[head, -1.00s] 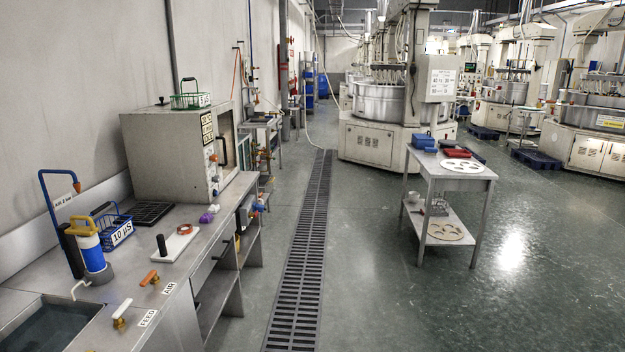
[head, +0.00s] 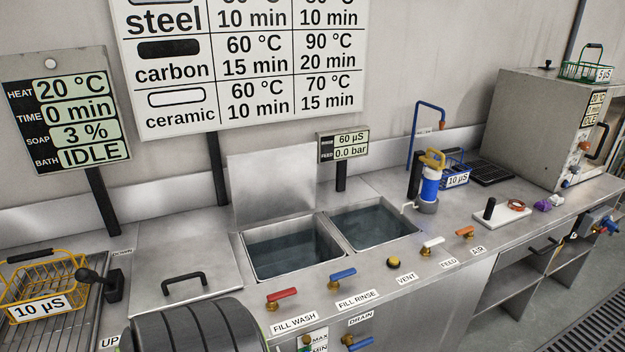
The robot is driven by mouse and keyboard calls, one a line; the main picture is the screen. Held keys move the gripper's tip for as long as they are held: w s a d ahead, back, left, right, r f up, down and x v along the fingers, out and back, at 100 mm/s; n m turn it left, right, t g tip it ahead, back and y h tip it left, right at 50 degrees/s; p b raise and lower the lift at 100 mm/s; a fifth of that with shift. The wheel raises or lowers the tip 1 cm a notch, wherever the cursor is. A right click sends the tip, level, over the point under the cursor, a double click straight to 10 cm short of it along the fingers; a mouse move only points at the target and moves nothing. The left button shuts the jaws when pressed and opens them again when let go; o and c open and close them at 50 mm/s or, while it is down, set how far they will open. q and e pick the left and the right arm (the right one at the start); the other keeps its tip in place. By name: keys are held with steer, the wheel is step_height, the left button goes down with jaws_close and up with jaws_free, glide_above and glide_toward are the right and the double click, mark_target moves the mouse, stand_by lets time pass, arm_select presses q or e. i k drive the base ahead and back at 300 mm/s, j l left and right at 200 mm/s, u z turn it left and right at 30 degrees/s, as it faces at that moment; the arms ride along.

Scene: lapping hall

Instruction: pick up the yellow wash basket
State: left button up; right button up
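The yellow wash basket (head: 48,283) is a wire basket with a black-gripped handle and a "10 µS" label. It sits on a ribbed metal rack at the far left of the steel bench in the head view, partly cut off by the left edge. Neither of my grippers shows in this view. A dark ribbed rounded part at the bottom, left of centre, seems to be mine.
Right of the basket stand a black lever (head: 101,282) and a closed lid (head: 183,279) with a black handle. Two open water basins (head: 292,251) follow, with coloured valve handles in front. A blue basket (head: 456,172) and a green basket (head: 585,66) are farther right.

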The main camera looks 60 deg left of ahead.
mark_target(48, 307)
steer(key=u, duration=3.6)
steer(key=i+j, duration=0.1)
steer(key=j, duration=0.2)
steer(key=i+j, duration=0.15)
steer(key=i+j+z, duration=0.25)
steer(key=j, duration=0.25)
steer(key=j+z, duration=0.2)
steer(key=j, duration=0.3)
steer(key=j+z, duration=0.25)
steer(key=j, duration=0.3)
steer(key=i, duration=0.05)
